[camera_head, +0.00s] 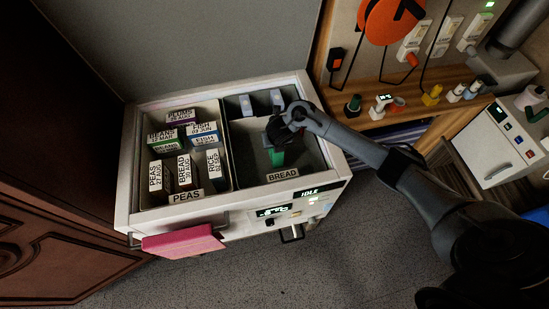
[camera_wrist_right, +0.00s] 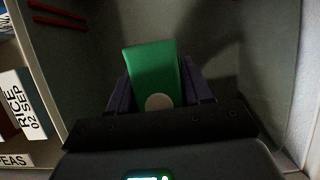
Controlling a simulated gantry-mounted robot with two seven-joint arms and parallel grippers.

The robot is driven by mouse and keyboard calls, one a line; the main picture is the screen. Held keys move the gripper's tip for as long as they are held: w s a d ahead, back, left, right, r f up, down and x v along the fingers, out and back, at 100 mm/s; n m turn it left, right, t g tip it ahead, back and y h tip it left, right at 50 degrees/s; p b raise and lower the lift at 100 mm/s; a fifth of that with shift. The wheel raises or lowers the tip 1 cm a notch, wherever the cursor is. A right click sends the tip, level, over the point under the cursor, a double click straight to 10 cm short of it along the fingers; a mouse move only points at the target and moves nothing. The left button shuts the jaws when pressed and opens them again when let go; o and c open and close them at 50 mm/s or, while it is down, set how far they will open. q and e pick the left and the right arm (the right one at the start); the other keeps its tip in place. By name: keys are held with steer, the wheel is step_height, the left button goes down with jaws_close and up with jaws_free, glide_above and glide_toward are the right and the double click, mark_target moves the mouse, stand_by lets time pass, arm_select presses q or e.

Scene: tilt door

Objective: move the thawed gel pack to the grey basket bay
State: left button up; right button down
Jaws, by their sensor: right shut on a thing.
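A green pack (camera_head: 277,158) is between the fingers of my right gripper (camera_head: 275,146), which is shut on it. In the right wrist view the green pack (camera_wrist_right: 152,72) has a pale round spot on it, between the fingers of the gripper (camera_wrist_right: 160,92). The gripper points down inside the right bay (camera_head: 248,160) of the white chest, a grey bay with a BREAD label at its front. Whether the pack touches the bay floor I cannot tell. Two blue-grey packs (camera_head: 246,104) stand at the back of the chest. My left gripper is not in view.
The left bay, labelled PEAS (camera_head: 187,197), holds several labelled boxes, such as RICE (camera_head: 213,163). A shelf (camera_head: 395,112) with small items stands right. Room is free in the right bay around the gripper.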

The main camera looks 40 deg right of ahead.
step_height(320, 180, down, 6)
steer(key=shift+r+b, duration=0.25)
steer(key=shift+b, duration=0.65)
steer(key=shift+f, duration=0.6)
steer(key=shift+c, duration=2.4)
jaws_free()
steer(key=shift+r, duration=0.1)
